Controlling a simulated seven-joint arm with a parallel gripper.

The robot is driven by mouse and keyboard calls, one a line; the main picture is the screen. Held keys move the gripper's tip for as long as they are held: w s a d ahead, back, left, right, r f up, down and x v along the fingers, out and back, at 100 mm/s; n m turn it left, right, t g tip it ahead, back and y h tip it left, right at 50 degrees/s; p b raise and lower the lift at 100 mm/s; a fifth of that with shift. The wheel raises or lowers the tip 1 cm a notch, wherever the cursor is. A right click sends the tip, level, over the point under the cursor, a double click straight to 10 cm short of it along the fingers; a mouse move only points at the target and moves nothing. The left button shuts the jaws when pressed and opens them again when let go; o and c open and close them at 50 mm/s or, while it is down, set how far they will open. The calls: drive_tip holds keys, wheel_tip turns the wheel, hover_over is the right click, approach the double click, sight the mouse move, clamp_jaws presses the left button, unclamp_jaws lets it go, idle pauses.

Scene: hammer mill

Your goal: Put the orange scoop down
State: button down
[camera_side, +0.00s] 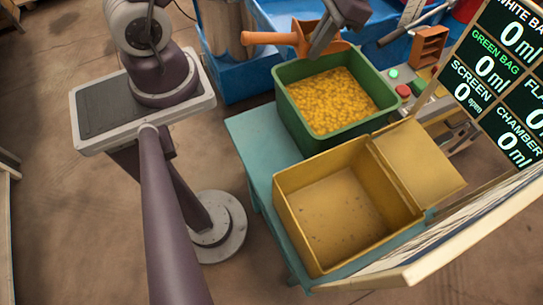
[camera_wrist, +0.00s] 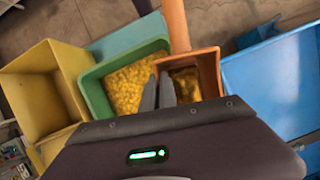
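The orange scoop (camera_side: 304,38) is over the far rim of the green bin (camera_side: 289,112) in the side view, its handle pointing left. In the wrist view the scoop (camera_wrist: 206,62) shows its open box, with yellow kernels visible inside. My gripper (camera_side: 318,45) is at the scoop's box, and its two grey fingers (camera_wrist: 158,92) sit close together on the box wall. The gripper looks shut on that wall. The green bin is filled with yellow kernels (camera_side: 333,98). Whether the scoop touches the bin rim cannot be told.
A yellow bin (camera_side: 290,225) stands empty in front of the green bin on a teal table (camera_side: 250,135). A blue container (camera_side: 255,80) is behind. Red and green buttons (camera_side: 403,91), a small orange rack (camera_side: 428,45) and a display board (camera_side: 500,75) are at right.

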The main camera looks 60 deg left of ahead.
drive_tip(key=s+d+r+m+t+y, duration=0.15)
drive_tip(key=s+m+t+y, duration=0.25)
drive_tip(key=s+m, duration=1.15)
drive_tip(key=s+d+f+n, duration=0.1)
drive_tip(key=d+f, duration=0.1)
drive_tip(key=f, duration=0.4)
drive_tip(key=s+d+f+n, duration=0.1)
drive_tip(key=d+f+n, duration=0.1)
drive_tip(key=f, duration=0.4)
drive_tip(key=s+d+f+n+g, duration=0.1)
drive_tip(key=d+f, duration=0.2)
drive_tip(key=f, duration=0.4)
drive_tip(key=shift+s+h, duration=0.3)
drive_tip(key=shift+s, duration=0.1)
drive_tip(key=c, duration=2.1)
unclamp_jaws()
drive_tip(key=shift+f, duration=0.15)
drive_tip(key=o, duration=0.4)
